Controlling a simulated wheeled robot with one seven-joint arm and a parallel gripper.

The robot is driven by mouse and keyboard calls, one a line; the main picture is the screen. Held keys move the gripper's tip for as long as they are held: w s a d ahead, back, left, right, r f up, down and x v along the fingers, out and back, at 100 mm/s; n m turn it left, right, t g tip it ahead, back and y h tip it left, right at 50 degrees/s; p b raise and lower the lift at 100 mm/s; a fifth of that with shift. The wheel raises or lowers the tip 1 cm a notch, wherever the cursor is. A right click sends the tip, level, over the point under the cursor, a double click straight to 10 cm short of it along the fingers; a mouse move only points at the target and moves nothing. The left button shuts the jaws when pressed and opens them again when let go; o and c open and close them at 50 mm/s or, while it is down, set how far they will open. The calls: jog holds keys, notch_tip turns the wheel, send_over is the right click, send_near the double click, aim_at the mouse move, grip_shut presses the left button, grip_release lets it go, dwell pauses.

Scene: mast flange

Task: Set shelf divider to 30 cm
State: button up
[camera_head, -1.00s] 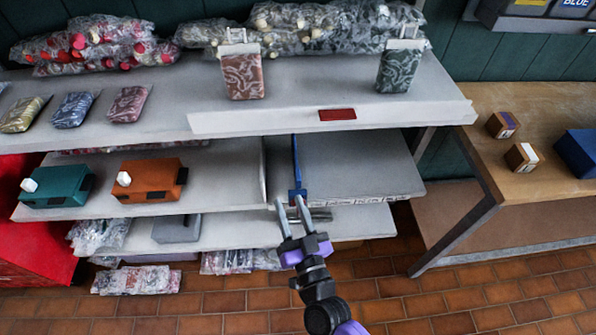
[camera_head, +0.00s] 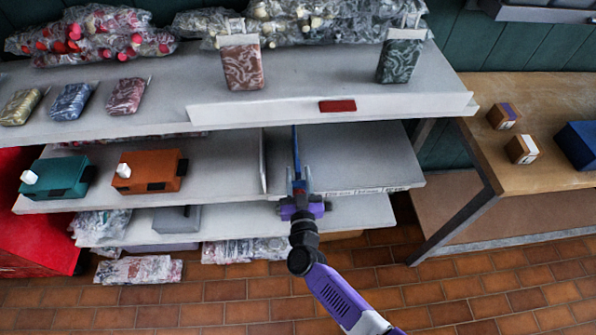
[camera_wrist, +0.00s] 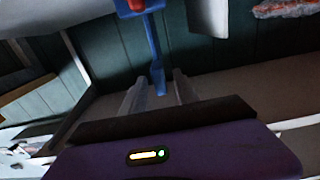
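The blue shelf divider (camera_head: 295,150) stands on the middle shelf (camera_head: 360,160), right of a white upright panel (camera_head: 262,162). Its front end is partly hidden by my gripper (camera_head: 298,188) at the shelf's front edge. In the wrist view the blue divider's arm (camera_wrist: 154,45) hangs down between the two fingertips of my gripper (camera_wrist: 158,88). The fingers are open, with a visible gap on each side of the blue part. Printed marks (camera_head: 372,190) run along the shelf's front edge; their numbers are too small to read.
The upper shelf (camera_head: 440,102) overhangs the divider and carries a red tag (camera_head: 337,106). A teal box (camera_head: 55,178) and an orange box (camera_head: 150,171) sit left of the panel. The shelf right of the divider is clear. A wooden table (camera_head: 540,95) stands at the right.

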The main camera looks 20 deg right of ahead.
jog(key=shift+w+d, duration=0.25)
jog(key=shift+w, duration=0.35)
grip_shut()
dwell(1.1)
